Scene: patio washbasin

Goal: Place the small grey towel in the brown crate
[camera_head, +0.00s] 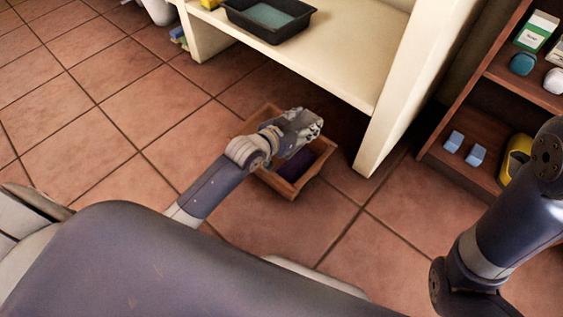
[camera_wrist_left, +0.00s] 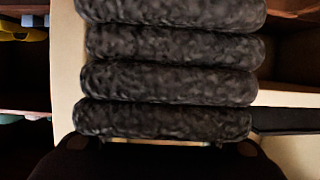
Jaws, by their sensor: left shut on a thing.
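The small grey towel (camera_wrist_left: 170,80) fills the middle of the left wrist view as several dark, fuzzy folds. My left gripper (camera_wrist_left: 160,145) is shut on it at the bottom of that view. In the head view my left gripper (camera_head: 305,125) is above the brown crate (camera_head: 288,189), which stands on the floor tiles. The towel cannot be made out clearly there. A dark purple thing (camera_head: 297,165) shows inside the crate, partly hidden by my gripper. My right gripper is out of view; only part of my right arm shows.
A cream bench (camera_head: 345,60) with a black tray (camera_head: 268,20) on it stands just behind the crate, one leg close to the crate's right. A brown shelf (camera_head: 470,110) with small items is at the right. The tiled floor at the left is clear.

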